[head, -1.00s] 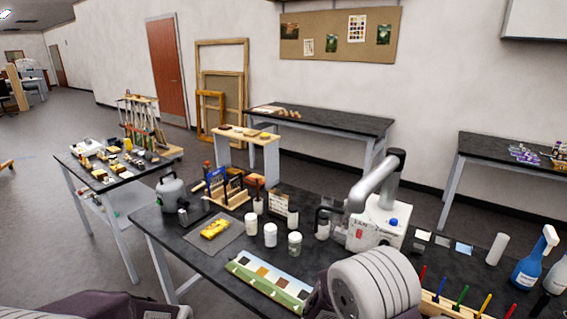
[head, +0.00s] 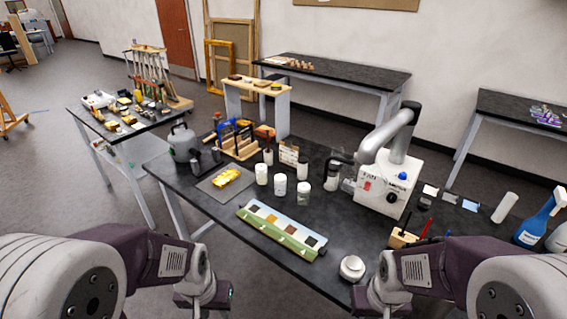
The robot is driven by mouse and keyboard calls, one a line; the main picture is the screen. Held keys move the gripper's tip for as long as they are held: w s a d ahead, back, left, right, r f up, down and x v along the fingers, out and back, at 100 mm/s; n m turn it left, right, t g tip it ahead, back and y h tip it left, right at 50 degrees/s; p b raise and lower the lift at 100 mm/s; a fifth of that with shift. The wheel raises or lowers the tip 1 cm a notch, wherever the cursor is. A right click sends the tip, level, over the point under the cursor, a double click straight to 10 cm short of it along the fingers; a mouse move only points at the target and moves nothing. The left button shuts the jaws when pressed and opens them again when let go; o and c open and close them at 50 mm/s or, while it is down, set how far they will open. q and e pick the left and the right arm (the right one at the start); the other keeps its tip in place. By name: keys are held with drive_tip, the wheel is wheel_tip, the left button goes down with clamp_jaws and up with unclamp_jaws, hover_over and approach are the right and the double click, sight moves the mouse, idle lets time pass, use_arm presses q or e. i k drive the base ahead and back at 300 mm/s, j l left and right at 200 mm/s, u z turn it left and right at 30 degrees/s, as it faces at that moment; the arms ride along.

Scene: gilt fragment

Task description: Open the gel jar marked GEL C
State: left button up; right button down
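Three small jars with white lids stand in a row on the near black workbench: a left jar (head: 261,174), a middle jar (head: 280,185) and a right jar (head: 303,194). Their labels are too small to read, so I cannot tell which is GEL C. All three look upright and lidded. My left gripper (head: 208,296) is low in the picture, in front of the bench and well apart from the jars. My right gripper (head: 370,302) is at the bottom, mostly cut off, near the bench's front edge. Neither gripper's fingers show clearly.
A white fume-extractor unit (head: 382,188) stands to the right. A round whitish object (head: 351,268) sits near the front edge. A blue spray bottle (head: 538,221) is far right.

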sight(280, 189)
drive_tip(key=i+u, duration=0.6)
drive_tip(key=i, duration=0.2)
